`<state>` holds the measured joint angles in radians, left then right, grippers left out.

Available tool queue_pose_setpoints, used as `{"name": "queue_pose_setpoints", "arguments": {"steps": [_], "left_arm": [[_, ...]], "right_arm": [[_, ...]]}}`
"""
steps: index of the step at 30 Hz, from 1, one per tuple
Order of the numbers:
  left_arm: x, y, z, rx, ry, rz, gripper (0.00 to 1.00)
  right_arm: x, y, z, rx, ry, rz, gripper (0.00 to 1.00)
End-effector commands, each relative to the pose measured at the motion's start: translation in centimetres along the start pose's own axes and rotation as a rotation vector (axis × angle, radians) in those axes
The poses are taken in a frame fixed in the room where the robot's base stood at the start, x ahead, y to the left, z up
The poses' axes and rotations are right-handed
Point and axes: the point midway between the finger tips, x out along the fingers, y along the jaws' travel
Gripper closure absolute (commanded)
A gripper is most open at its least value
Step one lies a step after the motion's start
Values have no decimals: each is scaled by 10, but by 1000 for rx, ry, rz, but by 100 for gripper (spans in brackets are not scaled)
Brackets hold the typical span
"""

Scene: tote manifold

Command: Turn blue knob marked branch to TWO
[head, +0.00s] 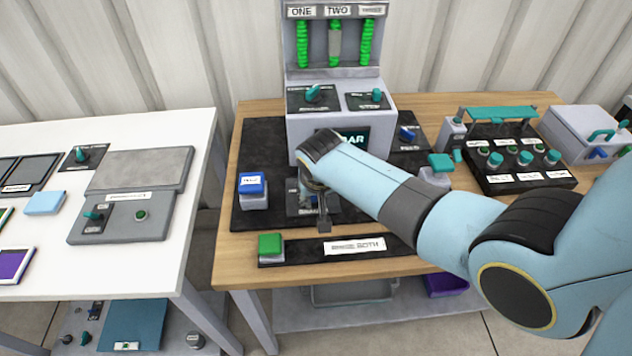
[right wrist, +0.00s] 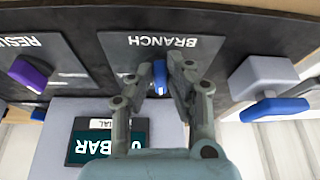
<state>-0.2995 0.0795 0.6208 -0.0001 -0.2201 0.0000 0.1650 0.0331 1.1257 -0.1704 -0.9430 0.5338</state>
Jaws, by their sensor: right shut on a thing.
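The blue knob (right wrist: 160,72) sits on a dark plate (right wrist: 122,50) marked BRANCH, which appears upside down in the right wrist view. My right gripper (right wrist: 163,78) is shut on this knob, with one finger on each side of it. In the head view my right gripper (head: 323,212) reaches down in front of the grey console onto the same dark plate (head: 297,198). My wrist and fingers hide the knob there, and I cannot read its setting. Green columns under the labels ONE (head: 302,12) and TWO (head: 338,11) stand at the console's top. My left gripper is not in view.
A blue-topped box (head: 252,187) stands left of the plate, and a green button (head: 270,245) is in front. A purple knob (right wrist: 30,74) sits beside the BRANCH plate. A teal-knobbed panel (head: 515,165) stands right. A white table (head: 60,130) is left.

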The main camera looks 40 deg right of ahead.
Motion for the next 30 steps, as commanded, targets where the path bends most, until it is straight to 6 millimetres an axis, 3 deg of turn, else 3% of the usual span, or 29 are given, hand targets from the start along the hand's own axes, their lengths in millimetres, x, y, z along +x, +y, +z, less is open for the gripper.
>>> {"name": "queue_pose_setpoints", "arguments": {"steps": [22,23,24,28,30], "left_arm": [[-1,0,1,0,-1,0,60],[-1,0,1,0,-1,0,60],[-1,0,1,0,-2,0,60],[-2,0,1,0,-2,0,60],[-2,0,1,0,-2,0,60]], "right_arm": [[0,-3,-1,86,2,34,100],[0,-3,-1,86,2,34,84],[0,-3,-1,86,2,34,78],[0,-2,-1,86,1,34,62],[0,-2,-1,86,1,35,62]]}}
